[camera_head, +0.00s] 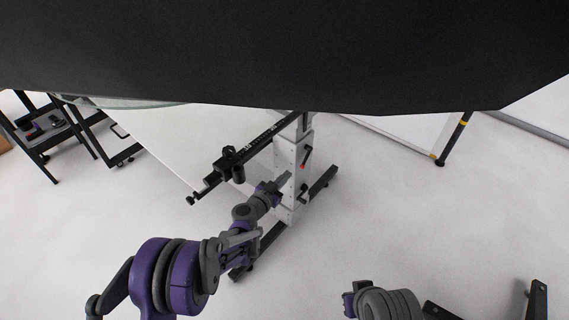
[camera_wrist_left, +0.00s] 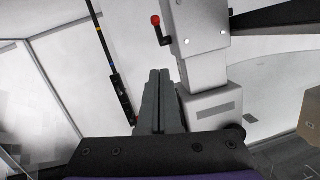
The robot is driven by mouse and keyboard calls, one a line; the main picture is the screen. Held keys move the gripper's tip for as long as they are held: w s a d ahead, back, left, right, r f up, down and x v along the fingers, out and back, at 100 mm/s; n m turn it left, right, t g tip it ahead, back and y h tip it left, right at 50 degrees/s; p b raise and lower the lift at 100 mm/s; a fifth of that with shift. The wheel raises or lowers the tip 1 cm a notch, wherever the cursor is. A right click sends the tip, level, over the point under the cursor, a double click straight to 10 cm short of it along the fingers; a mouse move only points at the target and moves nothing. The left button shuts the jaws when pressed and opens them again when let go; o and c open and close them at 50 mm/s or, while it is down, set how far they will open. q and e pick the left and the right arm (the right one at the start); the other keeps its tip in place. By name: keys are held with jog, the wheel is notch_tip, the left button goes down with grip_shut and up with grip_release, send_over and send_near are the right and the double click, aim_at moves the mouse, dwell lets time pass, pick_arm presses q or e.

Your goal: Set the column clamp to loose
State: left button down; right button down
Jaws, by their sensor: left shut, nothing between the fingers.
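The light grey column (camera_head: 291,160) stands in the middle of the head view. On it is a small black lever with a red tip (camera_head: 302,166), which I take for the clamp. In the left wrist view the black crank lever with its red knob (camera_wrist_left: 155,20) sticks out from the left side of the column (camera_wrist_left: 202,45). My left gripper (camera_head: 284,181) is close to the column, lower than the lever. Its fingers (camera_wrist_left: 160,98) are together and empty, apart from the lever. Whether they touch the column is unclear. My right gripper is not visible.
A black horizontal rail with a slider (camera_head: 230,163) runs left from the column. A second dark handle (camera_head: 303,194) sits lower on it. Black feet (camera_head: 325,181) spread on the floor. A big black panel (camera_head: 290,50) covers the top.

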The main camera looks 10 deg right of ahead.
pick_arm(q)
jog(key=b, duration=0.2)
send_near(305, 159)
jog(key=w+d+r, duration=0.2)
jog(key=w+d, duration=0.1)
jog(key=shift+w+d+f+b, duration=0.1)
jog(key=shift+w+f+b, duration=0.15)
jog(key=shift+f, duration=0.3)
jog(key=shift+w+d+f+b, duration=0.1)
jog(key=shift+w+f, duration=0.15)
jog(key=shift+f, duration=0.3)
jog(key=shift+w+d+f, duration=0.15)
jog(key=shift+w+f, duration=0.15)
jog(key=shift+f, duration=0.05)
